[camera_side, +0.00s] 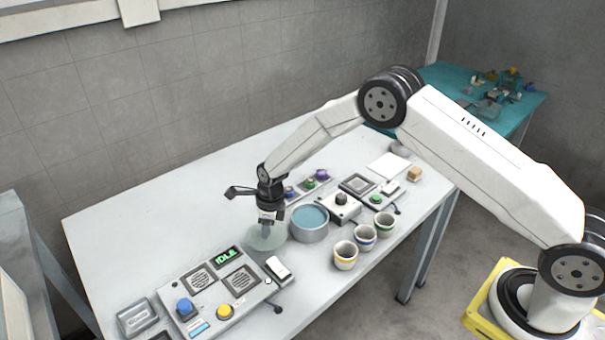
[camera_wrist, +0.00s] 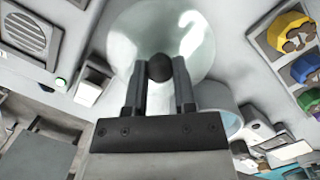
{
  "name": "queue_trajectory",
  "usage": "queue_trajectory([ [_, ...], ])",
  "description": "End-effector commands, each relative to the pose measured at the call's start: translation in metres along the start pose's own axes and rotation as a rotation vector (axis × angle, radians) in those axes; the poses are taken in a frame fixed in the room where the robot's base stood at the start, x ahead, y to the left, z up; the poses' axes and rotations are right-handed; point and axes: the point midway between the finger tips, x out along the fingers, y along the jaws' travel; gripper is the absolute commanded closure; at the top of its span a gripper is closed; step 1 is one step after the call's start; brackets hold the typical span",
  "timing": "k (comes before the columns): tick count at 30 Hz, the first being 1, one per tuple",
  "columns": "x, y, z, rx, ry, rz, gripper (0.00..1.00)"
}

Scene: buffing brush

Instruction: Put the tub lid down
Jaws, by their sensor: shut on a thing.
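The tub lid (camera_side: 262,241) is a round, pale, translucent disc, left of the tub in the side view. In the wrist view the lid (camera_wrist: 198,35) spreads out beyond my fingers, with a dark round knob (camera_wrist: 160,67) at its middle. My gripper (camera_side: 266,222) points down and is shut on the knob; its fingers (camera_wrist: 160,80) stand on either side of it. The lid is low over the white table (camera_side: 130,230); I cannot tell whether it touches. The round tub (camera_side: 309,231) stands open, blue inside, and shows partly behind the lid in the wrist view (camera_wrist: 224,100).
A control panel (camera_side: 215,283) with a lit "IDLE" display lies in front of the lid. A white switch (camera_side: 279,269) is close by. Several cups (camera_side: 345,255) stand right of the tub, and a row of coloured knobs (camera_side: 310,184) lies behind. The table's left part is clear.

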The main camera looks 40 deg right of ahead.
Motion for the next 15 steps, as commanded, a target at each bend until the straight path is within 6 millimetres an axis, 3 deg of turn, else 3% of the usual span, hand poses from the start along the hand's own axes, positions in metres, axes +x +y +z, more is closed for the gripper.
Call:
queue_trajectory([
  [6, 0.02, 0.0, -0.003, 0.0, 0.0, 0.0, 1.0],
  [15, 0.021, 0.0, -0.003, 0.0, -0.001, 0.0, 1.0],
])
